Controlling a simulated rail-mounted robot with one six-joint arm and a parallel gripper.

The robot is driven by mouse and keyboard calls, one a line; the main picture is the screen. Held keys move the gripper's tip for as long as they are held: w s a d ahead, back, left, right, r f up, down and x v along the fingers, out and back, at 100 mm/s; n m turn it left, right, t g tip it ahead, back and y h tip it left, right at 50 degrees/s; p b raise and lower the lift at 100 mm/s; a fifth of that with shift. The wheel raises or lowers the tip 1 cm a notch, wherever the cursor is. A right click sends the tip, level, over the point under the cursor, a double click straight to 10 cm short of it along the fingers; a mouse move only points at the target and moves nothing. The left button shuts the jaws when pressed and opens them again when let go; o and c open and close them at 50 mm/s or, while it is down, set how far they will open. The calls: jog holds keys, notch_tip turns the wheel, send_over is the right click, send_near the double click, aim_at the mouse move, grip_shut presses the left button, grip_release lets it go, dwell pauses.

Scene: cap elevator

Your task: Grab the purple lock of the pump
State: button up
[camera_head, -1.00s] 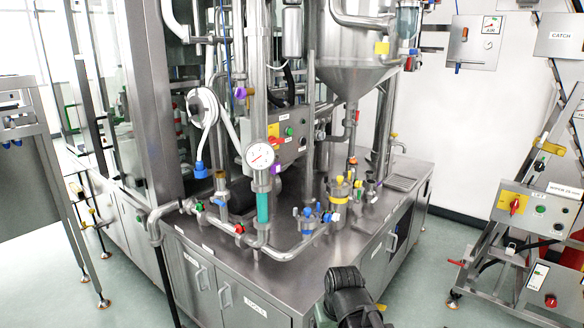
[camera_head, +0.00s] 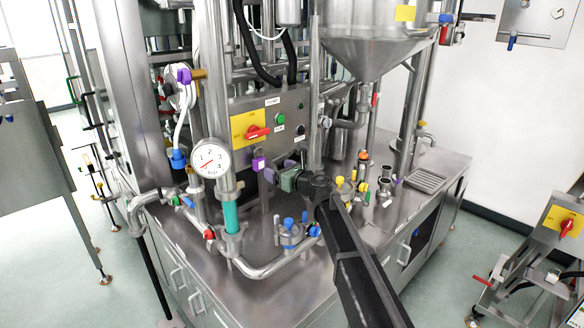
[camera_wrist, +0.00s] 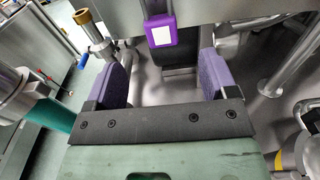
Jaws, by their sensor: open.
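The purple lock (camera_head: 259,163) hangs on the front of the pump control box (camera_head: 270,126), below its red and yellow switch. In the wrist view the lock (camera_wrist: 160,31) has a white label and sits at the top, between and beyond my fingers. My gripper (camera_head: 271,170) is open and empty, with purple finger pads, just right of and slightly below the lock in the head view. In the wrist view my gripper (camera_wrist: 168,80) faces the lock, with both fingers apart from it.
A pressure gauge (camera_head: 211,158) on a teal-sleeved pipe stands left of the lock. Blue-handled valves (camera_head: 289,232) and yellow fittings (camera_head: 345,186) stand on the steel bench. A steel funnel tank (camera_head: 370,45) hangs above right. The bench front is fairly clear.

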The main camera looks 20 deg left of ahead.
aim_at(259, 158)
jog(key=x, duration=1)
jog(key=shift+w+a+f, duration=0.1)
jog(key=shift+w+a, duration=0.1)
jog(key=shift+a, duration=0.15)
jog(key=shift+c, duration=0.2)
jog(key=c, duration=1)
jog(key=shift+r+p, duration=0.35)
jog(key=shift+r, duration=0.25)
jog(key=shift+v, duration=1.5)
